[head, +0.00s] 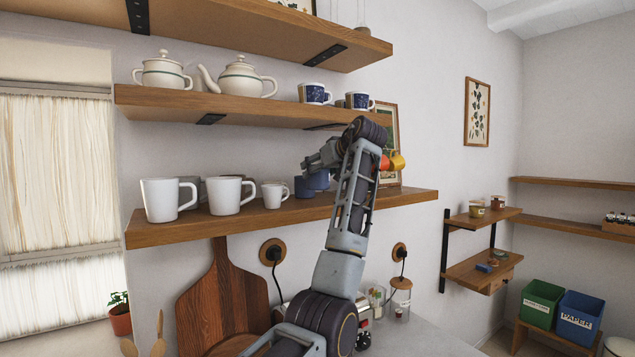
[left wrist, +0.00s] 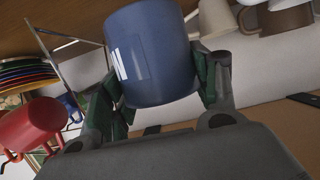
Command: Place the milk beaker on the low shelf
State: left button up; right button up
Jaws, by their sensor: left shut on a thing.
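A blue beaker (left wrist: 155,55) with a small white label is held between the two green-padded fingers of my left gripper (left wrist: 160,85). In the head view, the blue beaker (head: 313,182) shows partly behind my gripper (head: 322,163), over the lowest of the wall shelves (head: 290,216). My arm hides part of this shelf. I cannot tell whether the beaker's base touches the board. Whether the white label marks milk is too small to read. My right gripper is not in view.
White mugs (head: 160,198) and a smaller white cup (head: 272,196) stand left of the beaker. Yellow and red mugs (head: 397,161) are to its right; a red mug (left wrist: 30,125) shows in the wrist view. The middle shelf (head: 200,103) with teapots is above my gripper.

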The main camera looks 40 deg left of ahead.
aim_at(317, 181)
pick_arm(q)
jog(key=shift+f, duration=0.2)
jog(key=shift+f, duration=0.15)
jog(key=shift+f+p, duration=0.35)
jog(key=shift+f, duration=0.8)
jog(key=shift+a+f+p, duration=0.25)
jog(key=shift+f+p, duration=0.1)
jog(key=shift+f, duration=0.05)
jog(key=shift+f, duration=0.2)
jog(key=o, duration=1.1)
jog(key=shift+o, duration=0.2)
jog(key=shift+r, duration=0.2)
